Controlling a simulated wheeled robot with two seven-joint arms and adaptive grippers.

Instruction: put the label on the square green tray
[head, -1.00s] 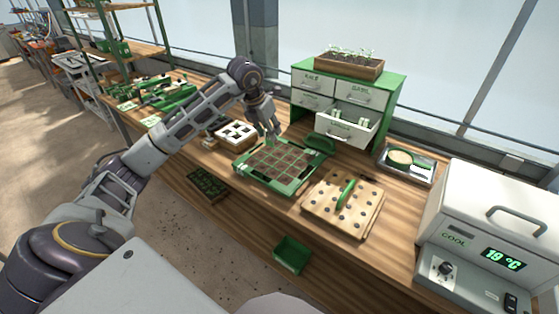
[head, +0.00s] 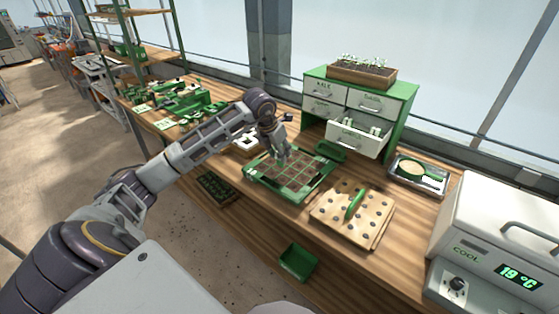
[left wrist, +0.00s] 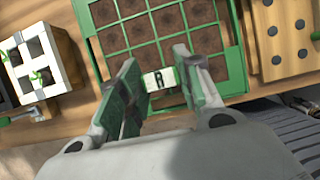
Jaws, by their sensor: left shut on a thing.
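The square green tray (head: 268,190) lies on the bench with a grid of brown soil cells. It fills the upper middle of the left wrist view (left wrist: 237,40). My left gripper (head: 282,158) is over the left back part of the tray, pointing down. In the left wrist view its two fingers (left wrist: 158,72) are shut on a small white label (left wrist: 160,79) marked "R". The label sits between the fingertips, over the tray's cells; I cannot tell whether it touches the tray. In the head view the label is too small to make out. My right gripper is not in view.
A wooden board with holes (head: 338,222) and a green handle lies right of the tray. A white block with dark cells (left wrist: 38,58) stands left. A green drawer cabinet (head: 404,100) with an open drawer stands behind. A green bin (head: 298,263) is in front.

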